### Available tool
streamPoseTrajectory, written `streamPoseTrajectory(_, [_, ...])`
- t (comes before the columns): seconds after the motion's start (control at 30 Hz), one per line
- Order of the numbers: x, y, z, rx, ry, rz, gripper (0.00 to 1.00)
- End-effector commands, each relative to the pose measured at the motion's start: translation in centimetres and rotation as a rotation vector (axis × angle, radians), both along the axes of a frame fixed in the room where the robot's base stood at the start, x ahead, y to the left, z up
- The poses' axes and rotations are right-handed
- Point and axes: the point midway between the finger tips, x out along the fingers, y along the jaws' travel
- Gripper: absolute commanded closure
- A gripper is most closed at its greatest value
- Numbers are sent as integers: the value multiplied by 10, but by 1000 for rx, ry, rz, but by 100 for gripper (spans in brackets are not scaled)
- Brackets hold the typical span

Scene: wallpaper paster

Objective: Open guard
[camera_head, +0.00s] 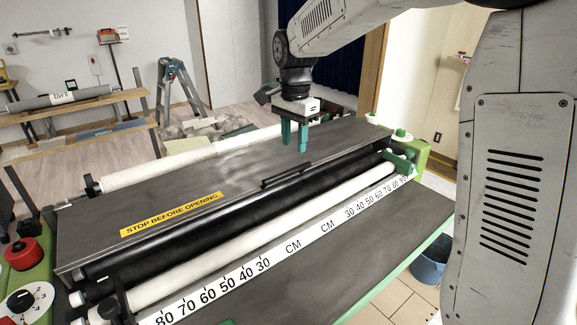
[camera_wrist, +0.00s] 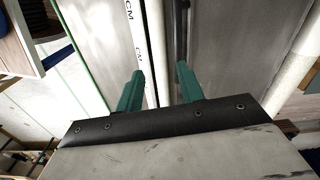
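The guard (camera_head: 235,165) is a flat dark grey cover lying shut across the top of the machine. A yellow "STOP BEFORE OPENING" label (camera_head: 171,214) is on its left part. A black bar handle (camera_head: 287,175) is near its front edge, right of the middle. My gripper (camera_head: 294,148) points down above the guard, slightly behind and right of the handle in the head view. Its two green fingers are apart with nothing between them. In the wrist view my gripper (camera_wrist: 160,68) is open above the guard's edge; the guard (camera_wrist: 235,40) shows on the right.
White rollers (camera_head: 190,162) run behind and in front of the guard. A ruler strip (camera_head: 250,270) lies along the front, before a dark tabletop (camera_head: 340,260). A red knob (camera_head: 24,254) is at the left end. A blue bucket (camera_head: 430,265) stands on the floor at right.

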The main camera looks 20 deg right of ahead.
Motion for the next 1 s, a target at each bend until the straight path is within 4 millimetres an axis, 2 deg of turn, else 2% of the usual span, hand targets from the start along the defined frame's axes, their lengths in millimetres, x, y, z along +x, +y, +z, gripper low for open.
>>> streamPoseTrajectory(0.03, [13, 2, -9, 0, 6, -38, 62])
streamPoseTrajectory(0.1, [25, 3, -15, 0, 9, -83, 62])
streamPoseTrajectory(0.23, [36, 4, -25, 1, 11, -123, 62])
streamPoseTrajectory(0.7, [36, 3, -90, 0, 13, -129, 62])
streamPoseTrajectory(1.0, [36, 4, -100, 1, 11, -127, 62])
